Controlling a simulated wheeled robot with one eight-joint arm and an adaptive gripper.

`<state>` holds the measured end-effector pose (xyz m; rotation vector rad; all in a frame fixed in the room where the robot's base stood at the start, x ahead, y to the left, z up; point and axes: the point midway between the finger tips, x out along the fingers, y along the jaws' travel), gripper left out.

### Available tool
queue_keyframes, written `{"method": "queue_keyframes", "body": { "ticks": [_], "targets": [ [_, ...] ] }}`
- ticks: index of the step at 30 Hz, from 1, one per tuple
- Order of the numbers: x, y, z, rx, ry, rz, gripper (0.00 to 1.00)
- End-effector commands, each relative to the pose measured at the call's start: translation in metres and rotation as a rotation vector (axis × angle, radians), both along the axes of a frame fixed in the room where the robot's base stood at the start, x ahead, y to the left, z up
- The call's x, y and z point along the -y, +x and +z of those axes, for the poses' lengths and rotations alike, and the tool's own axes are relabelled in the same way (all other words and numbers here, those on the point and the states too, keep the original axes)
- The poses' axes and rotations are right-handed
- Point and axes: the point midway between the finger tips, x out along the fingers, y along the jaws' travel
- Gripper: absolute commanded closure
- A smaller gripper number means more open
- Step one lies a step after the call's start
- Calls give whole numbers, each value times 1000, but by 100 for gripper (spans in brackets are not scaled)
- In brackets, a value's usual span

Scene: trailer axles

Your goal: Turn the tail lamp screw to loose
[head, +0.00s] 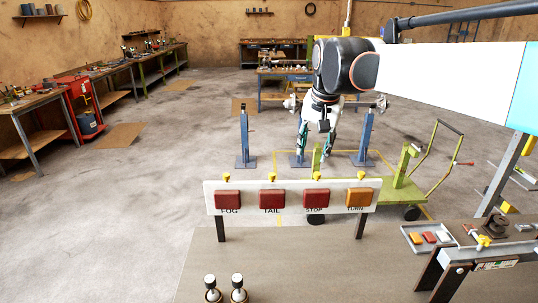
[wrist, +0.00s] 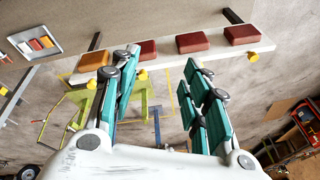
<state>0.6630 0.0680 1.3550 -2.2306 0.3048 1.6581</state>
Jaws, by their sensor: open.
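The TAIL lamp (head: 272,201) is a dark red block, second from the left on a white board (head: 377,187) in the head view. Its yellow screw (head: 271,177) stands on the board's top edge above it. In the wrist view the TAIL lamp (wrist: 192,43) is beyond the fingers, and its screw seems hidden behind the right finger. My gripper (head: 317,143) hangs behind and above the board, to the right of the TAIL screw. In the wrist view my gripper (wrist: 158,75) has its teal fingers wide apart with nothing between them.
FOG (head: 227,200), STOP (head: 315,199) and TURN (head: 358,197) lamps share the board, each with a yellow screw. Blue stands (head: 245,140) and a green trolley (head: 403,185) stand behind it. A parts tray (head: 428,237) lies at the right.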

Motion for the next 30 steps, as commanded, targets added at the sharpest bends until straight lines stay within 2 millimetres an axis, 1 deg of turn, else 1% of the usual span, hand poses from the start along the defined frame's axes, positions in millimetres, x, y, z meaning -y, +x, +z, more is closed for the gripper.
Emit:
{"method": "queue_keyframes", "body": {
  "ticks": [1, 7, 11, 15, 20, 24, 30],
  "targets": [
    [-6, 17, 6, -14, 5, -14, 57],
    [-26, 69, 8, -76, 21, -86, 57],
    [-39, 99, 4, -115, 28, -133, 57],
    [-54, 128, -5, -156, 33, -183, 57],
    [-71, 157, -19, -203, 35, -241, 57],
    [-85, 176, -36, -240, 33, -291, 57],
    [-101, 193, -58, -283, 28, -348, 57]
  ]
}}
